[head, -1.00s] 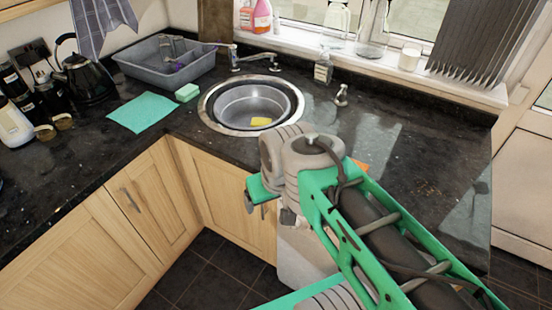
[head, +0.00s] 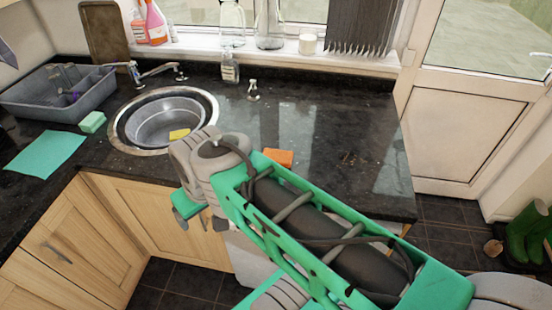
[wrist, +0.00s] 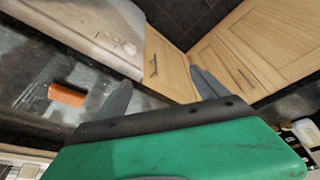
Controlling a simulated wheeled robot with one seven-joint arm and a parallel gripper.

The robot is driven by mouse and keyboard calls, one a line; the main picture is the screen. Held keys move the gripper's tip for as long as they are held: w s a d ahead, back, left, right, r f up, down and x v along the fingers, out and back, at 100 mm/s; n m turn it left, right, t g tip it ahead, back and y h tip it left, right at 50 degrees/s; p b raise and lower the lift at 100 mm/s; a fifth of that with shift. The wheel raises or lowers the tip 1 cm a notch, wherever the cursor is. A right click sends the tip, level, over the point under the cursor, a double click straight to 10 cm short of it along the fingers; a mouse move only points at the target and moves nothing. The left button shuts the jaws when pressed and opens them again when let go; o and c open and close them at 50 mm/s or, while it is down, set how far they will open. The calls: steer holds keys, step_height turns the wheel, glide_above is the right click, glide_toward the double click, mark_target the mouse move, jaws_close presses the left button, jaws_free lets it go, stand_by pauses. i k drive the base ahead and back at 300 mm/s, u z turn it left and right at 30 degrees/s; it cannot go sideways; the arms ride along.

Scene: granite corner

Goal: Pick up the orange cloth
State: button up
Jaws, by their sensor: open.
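The orange cloth (head: 278,157) lies on the dark granite worktop to the right of the sink, its near side partly hidden behind my arm. In the wrist view it shows as a small folded or rolled orange piece (wrist: 67,95) at the left, outside my fingers. My gripper (wrist: 160,92) is open with nothing between its two grey fingers, and wooden cupboard fronts show beyond them. In the head view the gripper end is low, in front of the counter edge and left of the cloth, largely hidden by my wrist.
A round sink (head: 163,120) with a yellow sponge (head: 179,134) is left of the cloth. A teal cloth (head: 45,152), a green sponge (head: 92,122) and a grey basin (head: 58,92) lie farther left. A soap dispenser (head: 253,91) stands behind. The worktop right of the cloth is clear.

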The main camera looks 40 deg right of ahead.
mark_target(285, 158)
steer(key=u, duration=1.35)
steer(key=k, duration=0.65)
steer(key=u, duration=0.2)
